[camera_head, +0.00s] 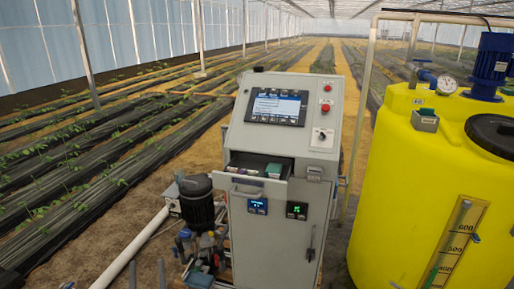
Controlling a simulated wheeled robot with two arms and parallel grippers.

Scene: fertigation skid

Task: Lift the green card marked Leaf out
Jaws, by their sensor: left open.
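A grey control cabinet (262,135) stands in the middle. Its shallow drawer (258,190) is pulled out below the screen. Several small items lie in the drawer; a pale greenish one (274,169) is at its right side. They are too small to read, so I cannot tell which is the green card marked Leaf. My right gripper is not in view.
A yellow tank (400,190) with a blue pump (489,66) stands close on the right. A dark motor (196,201) and a white pipe (132,250) are left of the cabinet. Planted rows and bare ground lie to the left and behind.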

